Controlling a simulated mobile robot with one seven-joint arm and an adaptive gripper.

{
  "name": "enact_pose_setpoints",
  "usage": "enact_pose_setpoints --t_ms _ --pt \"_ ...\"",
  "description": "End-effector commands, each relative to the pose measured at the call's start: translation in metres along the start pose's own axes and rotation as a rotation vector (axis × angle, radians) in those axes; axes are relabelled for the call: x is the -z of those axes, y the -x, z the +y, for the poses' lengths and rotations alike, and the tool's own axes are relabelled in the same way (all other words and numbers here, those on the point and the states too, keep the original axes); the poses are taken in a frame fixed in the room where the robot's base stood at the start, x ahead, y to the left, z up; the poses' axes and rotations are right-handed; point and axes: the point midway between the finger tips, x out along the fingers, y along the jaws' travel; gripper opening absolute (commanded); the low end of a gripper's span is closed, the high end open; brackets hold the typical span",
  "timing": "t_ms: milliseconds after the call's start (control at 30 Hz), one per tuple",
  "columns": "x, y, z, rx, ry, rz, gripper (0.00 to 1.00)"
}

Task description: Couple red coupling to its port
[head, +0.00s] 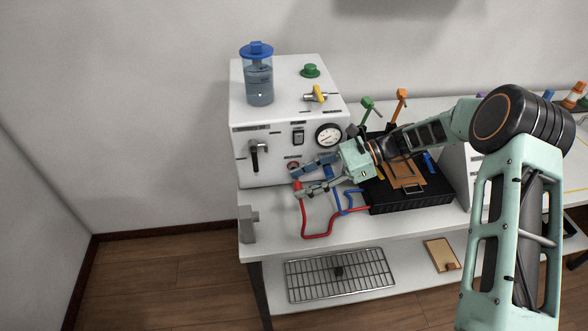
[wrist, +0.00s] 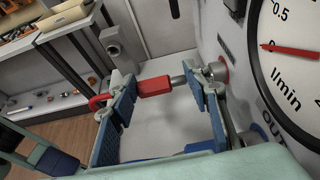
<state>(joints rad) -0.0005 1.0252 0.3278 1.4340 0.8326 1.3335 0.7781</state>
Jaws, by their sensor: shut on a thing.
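The red coupling (wrist: 153,86) lies between the fingertips of my gripper (wrist: 160,84), which is shut on it. Its metal nose points right, toward the machine front. Its red hose bends away behind the left finger in the wrist view. The red-ringed port (wrist: 219,70) is on the machine front, just beyond the right finger. That finger partly covers the space between nose and port, so I cannot tell whether they touch.
The white machine (head: 290,120) carries a round gauge (head: 328,134) right above the work area. The red hose (head: 318,236) and blue hose (head: 340,203) loop over the bench to a black unit (head: 410,203). A grey block (head: 248,225) stands at the bench's left edge.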

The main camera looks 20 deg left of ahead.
Motion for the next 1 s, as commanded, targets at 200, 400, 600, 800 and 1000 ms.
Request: enact_pose_setpoints --t_ms 200,400,600,800,1000 --pt "-0.001 0.000 0.000 0.000 0.000 0.000 0.00" --pt "0.000 0.000 0.000 0.000 0.000 0.000 0.00" --pt "-0.001 0.000 0.000 0.000 0.000 0.000 0.00" --pt "0.001 0.000 -0.005 0.000 0.001 0.000 0.00" --pt "0.001 0.000 -0.012 0.000 0.002 0.001 0.00"
